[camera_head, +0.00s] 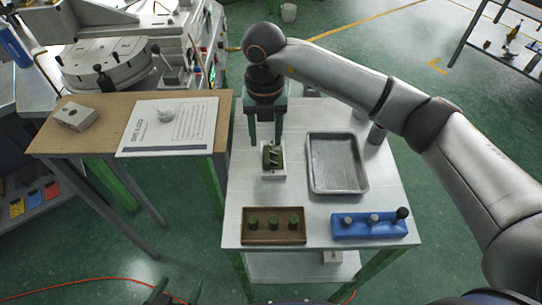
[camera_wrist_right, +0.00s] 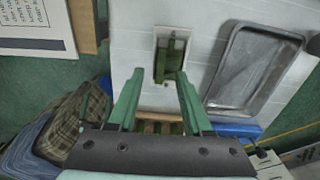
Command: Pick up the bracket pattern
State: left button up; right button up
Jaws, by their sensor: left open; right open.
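The bracket pattern, a dark green angled piece (camera_head: 272,156), sits on a small white block (camera_head: 273,174) on the white table. It also shows in the right wrist view (camera_wrist_right: 172,56), ahead of the fingertips. My right gripper (camera_head: 265,142) points down just behind and above the bracket pattern in the head view. Its two green fingers (camera_wrist_right: 160,76) are apart with nothing between them. In the right wrist view the pattern lies slightly right of the line between the fingers. My left gripper (camera_head: 173,296) is at the bottom edge of the head view, partly cut off, open and empty.
A metal tray (camera_head: 364,187) lies right of the block. A brown tray (camera_head: 246,239) with green cylinders and a blue holder (camera_head: 340,234) with knobbed pieces stand along the front edge. A brown table (camera_head: 60,151) with a printed sheet (camera_head: 196,150) adjoins on the left.

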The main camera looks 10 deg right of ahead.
aim_at(267, 154)
jog(key=f, duration=0.2)
jog(key=f+p, duration=0.1)
jog(key=shift+s+f, duration=0.35)
jog(key=shift+s, duration=0.05)
jog(key=shift+f, duration=0.45)
grip_shut()
